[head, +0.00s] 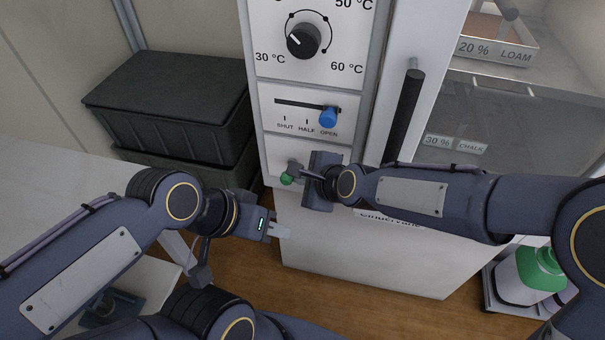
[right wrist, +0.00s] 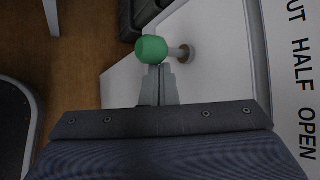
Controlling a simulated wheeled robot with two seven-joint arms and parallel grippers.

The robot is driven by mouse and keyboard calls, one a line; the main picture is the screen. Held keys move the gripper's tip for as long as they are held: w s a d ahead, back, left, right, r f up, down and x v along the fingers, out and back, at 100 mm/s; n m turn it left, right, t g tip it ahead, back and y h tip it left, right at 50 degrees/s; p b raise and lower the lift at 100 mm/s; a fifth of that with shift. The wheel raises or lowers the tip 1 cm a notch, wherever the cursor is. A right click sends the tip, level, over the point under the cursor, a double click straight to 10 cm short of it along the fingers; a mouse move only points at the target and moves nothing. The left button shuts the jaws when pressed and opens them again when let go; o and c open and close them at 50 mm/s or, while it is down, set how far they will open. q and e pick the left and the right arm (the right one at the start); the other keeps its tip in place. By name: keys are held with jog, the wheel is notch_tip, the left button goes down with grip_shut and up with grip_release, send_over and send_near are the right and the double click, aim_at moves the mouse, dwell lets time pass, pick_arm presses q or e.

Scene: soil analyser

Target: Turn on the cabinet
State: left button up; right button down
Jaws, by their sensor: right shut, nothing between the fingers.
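The cabinet (head: 350,240) is a white unit with a control panel. At the panel's bottom a green ball-ended switch (head: 287,179) sticks out. The right wrist view shows its green ball (right wrist: 151,49) on a short metal stem from a round socket. My right gripper (head: 301,171) is shut and empty, its fingertips (right wrist: 158,72) right at the ball's edge; I cannot tell whether they touch. My left gripper (head: 282,231) hangs lower left, in front of the cabinet and apart from the switch; its finger gap does not show clearly.
Above are a black dial (head: 303,41) and a slider with a blue knob (head: 328,117) at OPEN. A long black door handle (head: 403,115) stands right of the panel. Dark crates (head: 165,100) are stacked at left. A green-topped bottle (head: 538,268) stands lower right.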

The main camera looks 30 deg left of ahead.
jog(key=shift+r+g+p, duration=0.3)
jog(key=shift+g+p, duration=0.1)
jog(key=shift+p, duration=0.25)
jog(key=shift+r+p, duration=0.15)
jog(key=shift+p, duration=0.35)
jog(key=shift+r, duration=0.1)
dwell(1.2)
jog(key=shift+r+p, duration=0.75)
jog(key=shift+p, duration=0.1)
jog(key=p+v, duration=0.1)
jog(key=v, duration=0.6)
jog(key=shift+d+r, duration=0.2)
jog(key=shift+d, duration=0.05)
